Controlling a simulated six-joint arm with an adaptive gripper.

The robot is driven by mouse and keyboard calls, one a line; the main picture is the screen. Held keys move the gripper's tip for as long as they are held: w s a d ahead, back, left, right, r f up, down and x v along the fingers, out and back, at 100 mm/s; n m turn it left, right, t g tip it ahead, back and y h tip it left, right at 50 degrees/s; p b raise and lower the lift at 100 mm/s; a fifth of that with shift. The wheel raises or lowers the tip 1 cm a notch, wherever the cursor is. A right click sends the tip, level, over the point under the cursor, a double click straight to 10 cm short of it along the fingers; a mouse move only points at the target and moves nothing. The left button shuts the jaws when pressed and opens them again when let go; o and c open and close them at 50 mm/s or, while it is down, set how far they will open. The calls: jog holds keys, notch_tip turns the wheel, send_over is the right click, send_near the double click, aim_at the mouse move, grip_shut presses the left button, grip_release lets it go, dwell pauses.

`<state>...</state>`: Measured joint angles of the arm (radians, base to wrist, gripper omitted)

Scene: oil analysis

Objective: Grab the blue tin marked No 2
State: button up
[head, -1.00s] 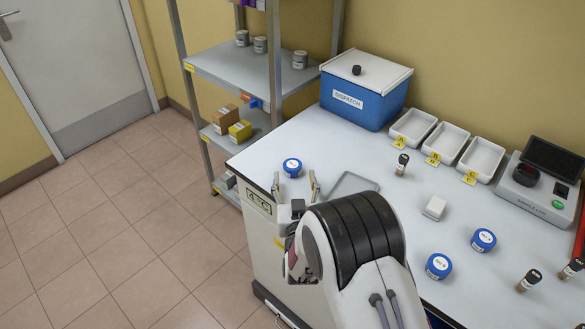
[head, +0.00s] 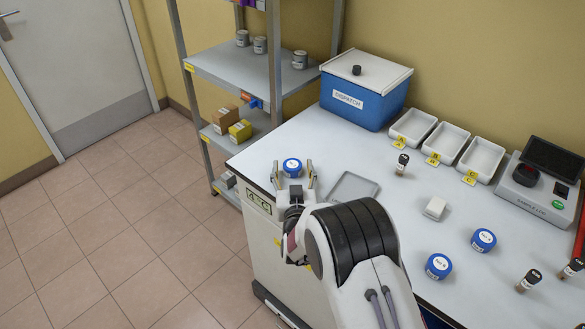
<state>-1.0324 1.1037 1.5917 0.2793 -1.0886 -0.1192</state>
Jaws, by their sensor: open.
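A blue tin (head: 292,168) with a white round label stands at the left end of the white bench; its number is too small to read for sure. Two more blue tins, one nearer (head: 439,267) and one farther (head: 484,240), stand on the right part of the bench, their labels also hard to read. My gripper (head: 293,175) is open, its fingers spread on the left and right sides of the left tin. The tin appears between or just beyond the fingertips; whether they touch it I cannot tell.
A shallow grey tray (head: 353,187) lies close to the right of my gripper. The bench's left edge is near the tin.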

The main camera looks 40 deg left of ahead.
aim_at(293, 168)
dwell(0.3)
jog(key=c, duration=1.2)
jog(key=shift+r, duration=0.1)
jog(key=shift+r, duration=4.95)
